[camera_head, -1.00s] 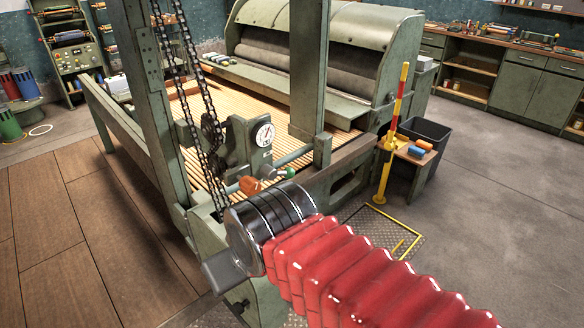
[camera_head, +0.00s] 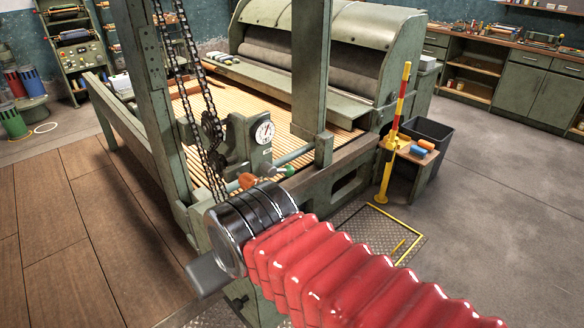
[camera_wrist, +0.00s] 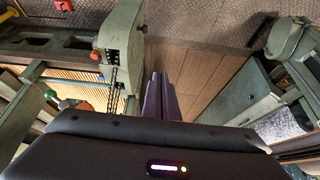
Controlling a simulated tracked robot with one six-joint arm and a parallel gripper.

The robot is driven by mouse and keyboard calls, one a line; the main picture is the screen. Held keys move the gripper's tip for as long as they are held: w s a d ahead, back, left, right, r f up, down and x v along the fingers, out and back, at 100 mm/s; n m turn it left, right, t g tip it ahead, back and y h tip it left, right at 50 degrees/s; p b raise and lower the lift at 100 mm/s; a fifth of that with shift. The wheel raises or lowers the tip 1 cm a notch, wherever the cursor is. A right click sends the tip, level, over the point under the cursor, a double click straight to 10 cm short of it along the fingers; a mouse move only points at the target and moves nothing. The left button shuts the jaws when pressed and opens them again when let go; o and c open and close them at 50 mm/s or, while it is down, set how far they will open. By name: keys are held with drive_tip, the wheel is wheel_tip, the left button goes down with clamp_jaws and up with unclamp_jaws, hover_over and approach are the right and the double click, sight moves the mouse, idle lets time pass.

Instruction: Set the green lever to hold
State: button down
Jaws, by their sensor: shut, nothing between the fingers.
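The green lever's round knob (camera_head: 286,171) shows just beyond my wrist, by the green machine housing with a white dial (camera_head: 264,132). An orange handle (camera_head: 247,180) is to its left. The wrist view shows the green knob (camera_wrist: 46,93) at the left and the orange handle (camera_wrist: 86,107) near it. My gripper (camera_wrist: 160,78) is shut and empty, its two dark fingers together over the wooden floor, apart from and right of the knob. I cannot read any lever position marks.
A green upright post (camera_head: 312,75) and hanging chains (camera_head: 190,90) flank the dial housing. A red and yellow striped post (camera_head: 397,105) stands at the right. A red button (camera_wrist: 95,55) is on the machine in the wrist view. The wooden floor (camera_head: 75,230) at left is clear.

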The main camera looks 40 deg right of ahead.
drive_tip(key=w+d+r+t+h, duration=0.1)
drive_tip(key=w+d+t+h, duration=0.15)
drive_tip(key=w+d, duration=0.55)
drive_tip(key=w+d+r+t+h, duration=0.1)
drive_tip(key=w+d+t, duration=0.2)
drive_tip(key=d, duration=0.9)
drive_tip(key=w+d+r+t+h, duration=0.2)
drive_tip(key=w+d, duration=0.4)
drive_tip(key=d, duration=0.5)
drive_tip(key=s+d+f+n+t+y, duration=0.2)
drive_tip(key=s+d+f+t+y, duration=0.1)
drive_tip(key=s+y, duration=0.3)
drive_tip(key=shift+s+d+f+n+t, duration=0.25)
drive_tip(key=shift+s+f+n+t, duration=0.15)
drive_tip(key=shift+f+t, duration=0.35)
drive_tip(key=shift+w, duration=0.1)
hover_over(280, 170)
drive_tip(key=s+d, duration=0.3)
drive_tip(key=s, duration=0.1)
drive_tip(key=shift+w+d+f, duration=0.1)
drive_tip(key=shift+w+f, duration=0.05)
drive_tip(key=shift+f, duration=0.6)
drive_tip(key=shift+w+d+f, duration=0.1)
drive_tip(key=shift+w+f, duration=0.1)
drive_tip(key=shift+f, duration=0.5)
drive_tip(key=shift+w+f, duration=0.15)
drive_tip(key=shift+f, duration=0.6)
